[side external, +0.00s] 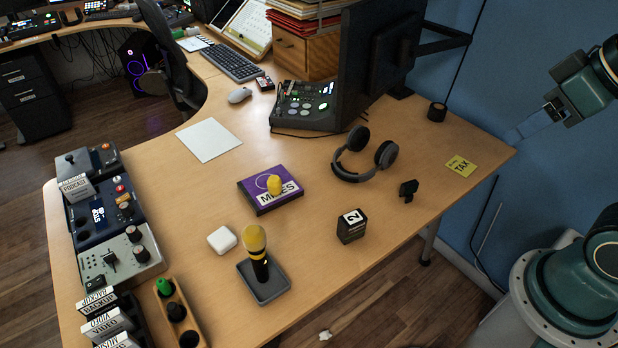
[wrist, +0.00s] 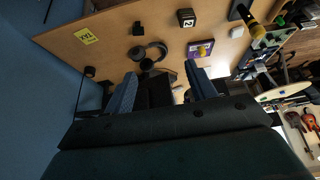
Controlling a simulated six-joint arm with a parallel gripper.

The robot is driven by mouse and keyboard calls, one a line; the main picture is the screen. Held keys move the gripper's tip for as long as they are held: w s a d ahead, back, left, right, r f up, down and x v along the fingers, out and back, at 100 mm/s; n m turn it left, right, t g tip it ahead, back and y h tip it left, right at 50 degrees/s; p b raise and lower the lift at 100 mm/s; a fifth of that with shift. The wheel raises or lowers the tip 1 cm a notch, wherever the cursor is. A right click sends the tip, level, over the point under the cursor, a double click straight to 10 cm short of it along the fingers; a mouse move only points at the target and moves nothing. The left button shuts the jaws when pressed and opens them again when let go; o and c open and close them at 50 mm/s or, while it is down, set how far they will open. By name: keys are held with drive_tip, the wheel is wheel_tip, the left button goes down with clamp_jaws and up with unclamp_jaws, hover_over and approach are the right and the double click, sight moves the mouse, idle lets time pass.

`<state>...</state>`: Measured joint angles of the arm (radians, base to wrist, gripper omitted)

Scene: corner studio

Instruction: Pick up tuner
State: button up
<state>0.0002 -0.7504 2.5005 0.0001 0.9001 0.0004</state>
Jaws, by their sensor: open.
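The tuner appears to be the small black clip-like object (side external: 408,190) standing on the desk near its right front edge. In the wrist view it is a small dark shape (wrist: 138,28) beside the headphones. My gripper (wrist: 163,88) is open and empty, with its two blue fingers apart. In the side view my gripper (side external: 522,130) is at the upper right, beyond the desk's right edge and well apart from the tuner.
Grey headphones (side external: 362,158) lie left of the tuner. A black box marked 2 (side external: 351,226) stands in front, and a yellow TAX note (side external: 461,166) lies to the right. A monitor (side external: 375,60) rises behind. The desk (side external: 330,270) is bare around the tuner.

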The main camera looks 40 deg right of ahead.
drive_tip(key=shift+w, duration=0.1)
drive_tip(key=shift+c, duration=0.2)
idle(0.5)
drive_tip(key=n+g, duration=0.6)
drive_tip(key=n, duration=0.9)
hover_over(410, 183)
wheel_tip(410, 183, down, 23)
drive_tip(key=shift+f, duration=0.1)
drive_tip(key=shift+f, duration=4.25)
